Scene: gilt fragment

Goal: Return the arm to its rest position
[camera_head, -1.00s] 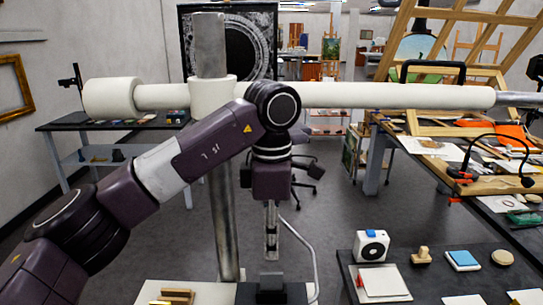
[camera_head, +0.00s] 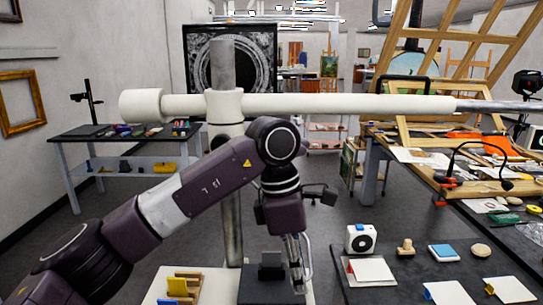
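My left arm comes in from the lower left, bends at a dark elbow-like joint and points down to the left gripper (camera_head: 297,275). The gripper hangs over the right part of a white surface (camera_head: 222,288), beside a black block (camera_head: 262,285). Its narrow fingers are seen edge-on, so I cannot tell whether they are open or shut. I make out nothing held between them. My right gripper is not in view.
A small wooden rack (camera_head: 183,285) stands on the white surface. At right, a dark table (camera_head: 425,268) carries a white device (camera_head: 360,238), a wooden stamp (camera_head: 405,247), a blue pad (camera_head: 443,252) and cards. Open floor lies behind.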

